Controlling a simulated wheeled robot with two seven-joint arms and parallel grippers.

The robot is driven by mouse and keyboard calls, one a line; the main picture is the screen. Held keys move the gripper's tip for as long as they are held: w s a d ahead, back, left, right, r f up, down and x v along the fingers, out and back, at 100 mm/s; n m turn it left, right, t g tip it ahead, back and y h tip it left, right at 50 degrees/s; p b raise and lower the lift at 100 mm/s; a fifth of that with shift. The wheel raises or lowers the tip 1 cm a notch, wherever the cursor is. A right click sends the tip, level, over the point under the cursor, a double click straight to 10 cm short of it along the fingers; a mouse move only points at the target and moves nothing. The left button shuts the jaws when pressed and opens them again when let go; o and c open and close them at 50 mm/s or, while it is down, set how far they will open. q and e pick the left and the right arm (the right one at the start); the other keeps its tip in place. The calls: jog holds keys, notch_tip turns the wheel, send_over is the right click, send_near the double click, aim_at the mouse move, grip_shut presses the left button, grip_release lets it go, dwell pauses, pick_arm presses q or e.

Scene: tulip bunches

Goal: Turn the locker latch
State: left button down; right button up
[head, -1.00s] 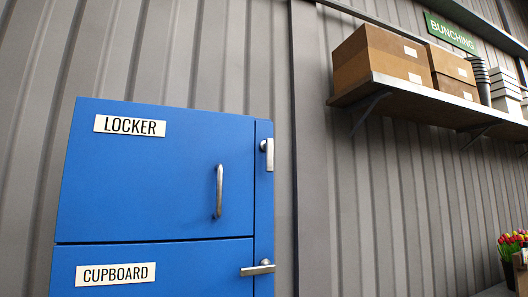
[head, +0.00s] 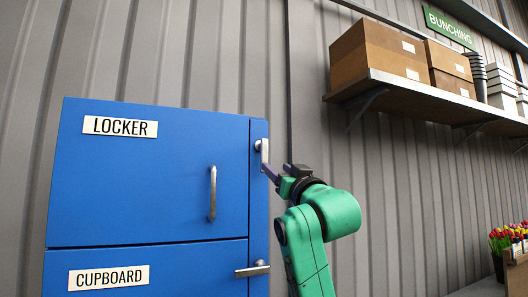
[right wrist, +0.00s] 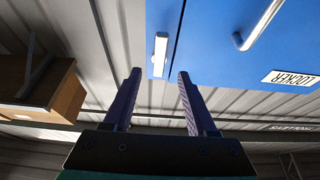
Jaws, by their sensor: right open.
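The blue locker (head: 150,190) has a LOCKER label and a vertical bar handle (head: 212,193) on its upper door. The small silver locker latch (head: 263,150) sits on the strip right of that door, its lever upright. My right gripper (head: 269,172) is open just below and in front of the latch. In the right wrist view, the latch (right wrist: 160,52) shows beyond and between the two spread fingertips (right wrist: 158,74), with nothing held. I cannot tell whether a finger touches it. My left gripper is out of view.
Below is the cupboard door with its own latch (head: 252,269), lever lying level. A shelf (head: 430,98) with cardboard boxes (head: 378,52) and stacked pots juts from the wall at upper right. Tulips (head: 508,238) stand at lower right. The wall between is clear.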

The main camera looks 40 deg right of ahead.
aim_at(265, 159)
jog(key=p+x, duration=0.5)
jog(key=x, duration=0.5)
jog(key=shift+s+r+p, duration=0.1)
jog(key=shift+r+p, duration=0.05)
jog(key=shift+p, duration=0.2)
jog(key=shift+w+d, duration=0.1)
jog(key=shift+w, duration=0.25)
grip_shut()
jog(key=shift+f, duration=0.2)
